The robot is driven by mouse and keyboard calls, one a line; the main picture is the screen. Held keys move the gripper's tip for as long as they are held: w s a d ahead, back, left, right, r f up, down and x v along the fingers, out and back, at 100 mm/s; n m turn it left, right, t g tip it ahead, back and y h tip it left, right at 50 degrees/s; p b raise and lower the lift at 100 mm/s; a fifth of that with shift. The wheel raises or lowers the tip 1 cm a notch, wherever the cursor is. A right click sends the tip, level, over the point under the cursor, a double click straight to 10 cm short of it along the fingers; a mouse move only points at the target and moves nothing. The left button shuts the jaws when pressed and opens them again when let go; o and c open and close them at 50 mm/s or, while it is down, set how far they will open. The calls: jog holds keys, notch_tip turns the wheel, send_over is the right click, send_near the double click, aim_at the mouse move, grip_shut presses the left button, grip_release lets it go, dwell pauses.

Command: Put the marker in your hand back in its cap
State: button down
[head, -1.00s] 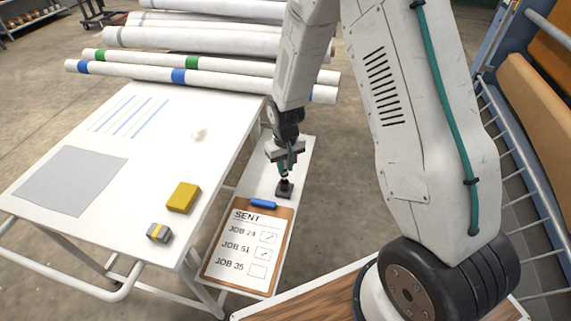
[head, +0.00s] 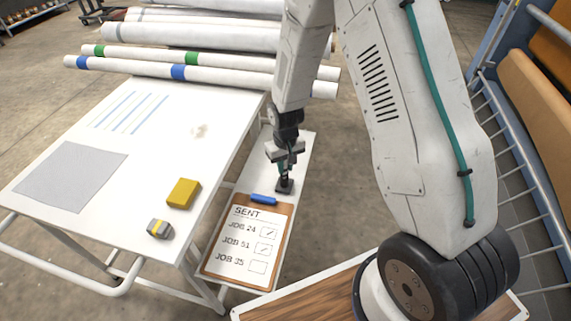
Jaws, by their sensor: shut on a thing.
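My gripper (head: 285,163) is over the narrow white side shelf (head: 300,150), pointing down and shut on the dark marker (head: 285,174). The marker's lower end meets the top of a small black block (head: 284,187) on the shelf, where the cap seems to be. The cap itself is too small to make out, so I cannot tell how deep the marker tip sits in it.
A clipboard (head: 222,265) with a job list and a blue clip (head: 264,199) lies just in front of the block. White rolls (head: 220,67) lie behind.

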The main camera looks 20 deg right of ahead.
jog(key=shift+f, duration=0.75)
jog(key=c, duration=1.2)
grip_release()
jog(key=shift+r, duration=0.1)
